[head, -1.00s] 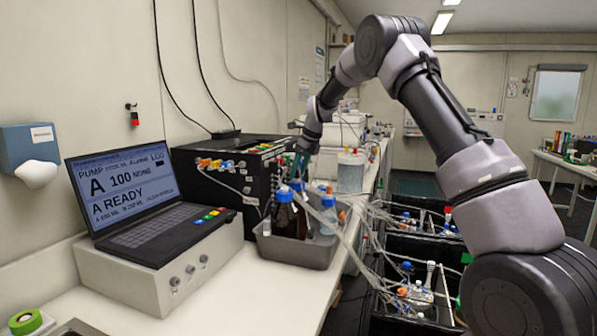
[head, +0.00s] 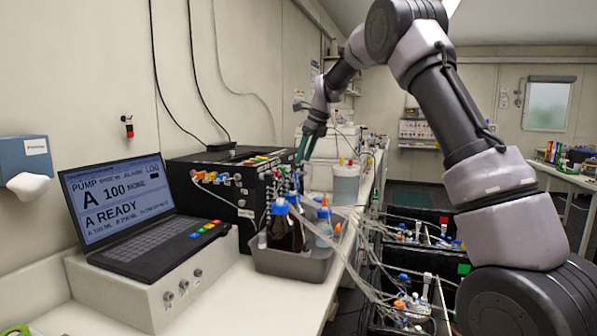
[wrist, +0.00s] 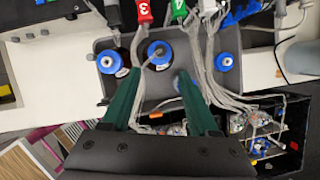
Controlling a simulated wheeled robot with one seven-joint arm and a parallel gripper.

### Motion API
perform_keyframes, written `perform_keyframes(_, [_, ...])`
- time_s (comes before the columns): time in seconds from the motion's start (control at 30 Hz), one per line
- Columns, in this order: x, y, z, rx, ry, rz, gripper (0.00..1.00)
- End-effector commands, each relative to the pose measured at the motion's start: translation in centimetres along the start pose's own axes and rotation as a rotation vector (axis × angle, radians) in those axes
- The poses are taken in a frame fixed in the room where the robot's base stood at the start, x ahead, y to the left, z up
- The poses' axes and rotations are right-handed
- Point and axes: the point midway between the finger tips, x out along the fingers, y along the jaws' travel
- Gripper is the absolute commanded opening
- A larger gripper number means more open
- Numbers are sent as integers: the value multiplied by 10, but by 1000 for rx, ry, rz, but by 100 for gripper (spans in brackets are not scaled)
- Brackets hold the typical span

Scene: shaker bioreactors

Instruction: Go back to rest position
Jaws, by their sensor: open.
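My gripper (head: 307,148) is raised above the bench in the head view, over the back of a grey tray with bottles. Its two green fingers also show in the wrist view (wrist: 157,95), spread apart with nothing between them. Below the fingers, the grey tray (head: 291,266) holds brown bottles (head: 285,236) with blue caps and a clear bottle (head: 323,232). In the wrist view several blue caps (wrist: 159,53) show beyond and beside the fingertips. The gripper appears clear of the bottles.
A laptop (head: 125,205) sits on a white box at the left. A black pump unit (head: 226,190) stands behind the tray. Tubing (head: 352,262) runs from the tray to black bins (head: 408,275) at the right. A clear container (head: 346,183) stands farther back.

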Motion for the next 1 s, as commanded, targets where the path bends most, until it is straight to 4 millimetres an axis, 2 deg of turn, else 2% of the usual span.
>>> perform_keyframes(0.13, [-38, 4, -17, -107, -20, -21, 60])
perform_keyframes(0.27, [-86, 18, -47, -293, -40, -54, 60])
perform_keyframes(0.4, [-134, 40, -84, -515, -50, -99, 60])
perform_keyframes(0.6, [-185, 81, -143, -837, -37, -172, 60])
perform_keyframes(0.8, [-216, 129, -205, -1164, 9, -248, 60])
perform_keyframes(1.0, [-226, 179, -267, -1492, 94, -316, 60])
